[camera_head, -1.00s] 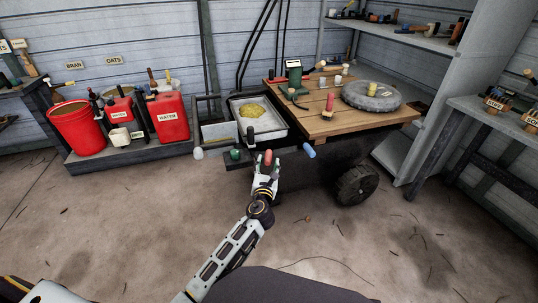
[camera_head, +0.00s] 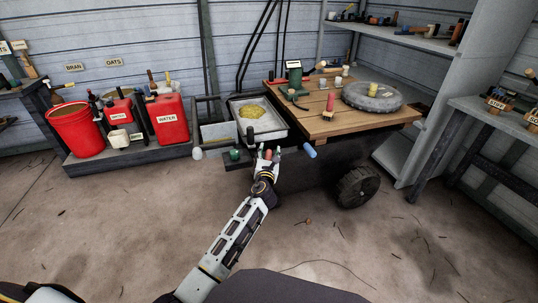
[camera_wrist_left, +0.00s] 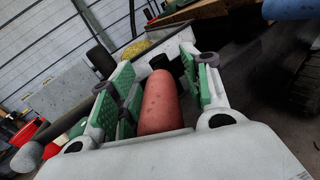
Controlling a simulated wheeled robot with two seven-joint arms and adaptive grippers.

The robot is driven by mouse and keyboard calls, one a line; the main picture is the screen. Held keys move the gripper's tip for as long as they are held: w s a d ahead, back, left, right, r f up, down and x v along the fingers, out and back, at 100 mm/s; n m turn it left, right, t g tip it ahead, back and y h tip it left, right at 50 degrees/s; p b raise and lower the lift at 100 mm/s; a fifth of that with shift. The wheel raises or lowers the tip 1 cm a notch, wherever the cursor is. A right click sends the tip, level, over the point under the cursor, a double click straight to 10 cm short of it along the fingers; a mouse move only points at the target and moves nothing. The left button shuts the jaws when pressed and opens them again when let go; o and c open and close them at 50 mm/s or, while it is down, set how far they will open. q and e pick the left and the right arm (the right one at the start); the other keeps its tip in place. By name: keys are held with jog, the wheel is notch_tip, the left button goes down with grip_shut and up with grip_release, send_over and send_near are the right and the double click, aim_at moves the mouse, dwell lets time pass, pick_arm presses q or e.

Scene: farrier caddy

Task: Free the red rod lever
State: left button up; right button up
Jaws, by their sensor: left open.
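The red rod lever (camera_head: 268,155) stands at the front of the dark cart, between a green-topped lever (camera_head: 235,154) and a blue one (camera_head: 309,151). My left gripper (camera_head: 270,150) is open, with its fingers on either side of the red lever. In the left wrist view the red lever (camera_wrist_left: 159,105) is a rounded, pinkish-red handle between the green finger pads of my left gripper (camera_wrist_left: 157,72). A gap shows on the right side; on the left I cannot tell whether the pads touch it. The lever's lower part is hidden. My right gripper is not in view.
A black upright handle (camera_head: 250,136) rises just behind the levers. A metal tray (camera_head: 273,128) and a wooden top (camera_head: 310,126) lie beyond. Red containers (camera_head: 171,128) stand at left, and a wheel (camera_head: 357,187) is at right.

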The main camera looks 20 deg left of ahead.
pick_arm(q)
jog(key=shift+w, duration=0.1)
grip_shut()
dwell(0.4)
